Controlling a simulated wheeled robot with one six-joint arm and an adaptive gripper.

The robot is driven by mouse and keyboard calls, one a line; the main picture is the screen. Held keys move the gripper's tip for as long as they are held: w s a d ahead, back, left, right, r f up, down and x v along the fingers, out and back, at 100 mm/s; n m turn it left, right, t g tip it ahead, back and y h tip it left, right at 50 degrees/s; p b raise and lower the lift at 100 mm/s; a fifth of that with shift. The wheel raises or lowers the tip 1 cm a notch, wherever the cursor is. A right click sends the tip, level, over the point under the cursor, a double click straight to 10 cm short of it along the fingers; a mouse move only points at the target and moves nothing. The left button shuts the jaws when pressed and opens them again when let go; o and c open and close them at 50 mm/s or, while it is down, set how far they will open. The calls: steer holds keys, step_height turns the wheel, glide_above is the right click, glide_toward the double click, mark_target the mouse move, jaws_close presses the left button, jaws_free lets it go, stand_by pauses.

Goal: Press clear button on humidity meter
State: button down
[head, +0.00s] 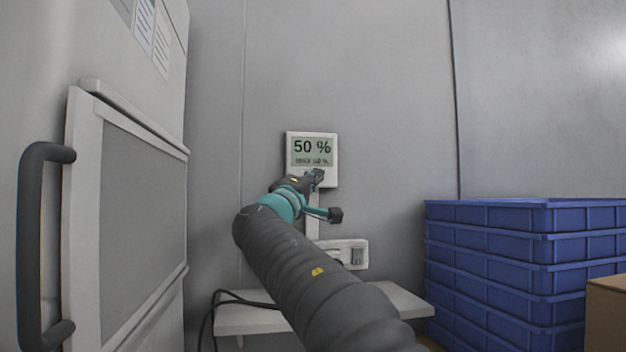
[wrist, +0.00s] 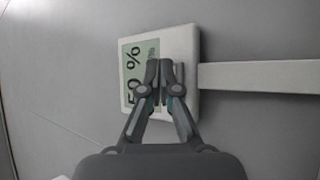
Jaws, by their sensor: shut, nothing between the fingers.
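The humidity meter (head: 330,148) is a white box on the grey wall. Its display reads 50 % in large digits, with a smaller line below that is too small to read surely. My gripper (head: 318,173) is shut and empty, in front of the meter's lower part. In the wrist view, the meter (wrist: 187,42) appears turned on its side, and my gripper's fingertips (wrist: 159,64) lie over the area beside the display. The fingers hide part of the meter's face, and I cannot make out the clear button. I cannot tell whether the fingertips touch the meter.
A white conduit (wrist: 260,77) runs from the meter to an outlet box (head: 354,254) below. A small white shelf (head: 250,318) with a black cable is under it. A cabinet with a dark handle (head: 30,250) stands left; stacked blue crates (head: 490,250) and a cardboard box (head: 606,315) stand right.

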steer(key=shift+s, duration=0.1)
steer(key=s+b, duration=0.2)
steer(key=s+d+b, duration=0.1)
steer(key=s, duration=0.1)
steer(key=shift+s+d+b, duration=0.2)
steer(key=shift+s+b, duration=0.1)
steer(key=shift+b, duration=0.1)
steer(key=shift+s+d, duration=0.1)
stand_by(0.7)
